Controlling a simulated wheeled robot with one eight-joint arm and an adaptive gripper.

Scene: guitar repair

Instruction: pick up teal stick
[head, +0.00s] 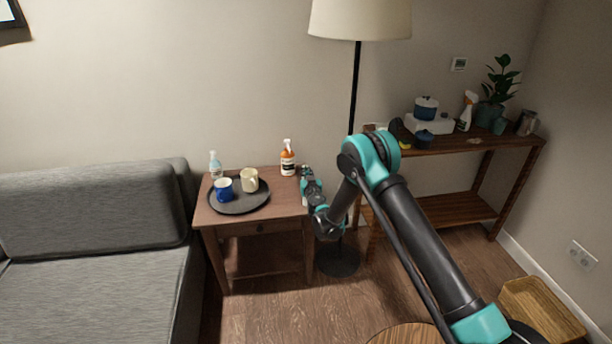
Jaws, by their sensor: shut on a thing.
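My arm reaches from the lower right over to the right edge of the wooden side table. My gripper (305,172) is at the table's back right corner, right of the amber spray bottle. It is small in the view and partly hidden behind my own teal and black wrist. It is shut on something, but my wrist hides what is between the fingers. I cannot make out a teal stick apart from the teal parts of my arm.
The side table (285,207) holds the amber bottle (288,160), a clear bottle (215,166), and a black tray (238,208) with a blue mug (224,189) and a cream mug (250,180). A floor lamp (357,90) stands close behind my arm. A shelf (450,142) with several items is at right.

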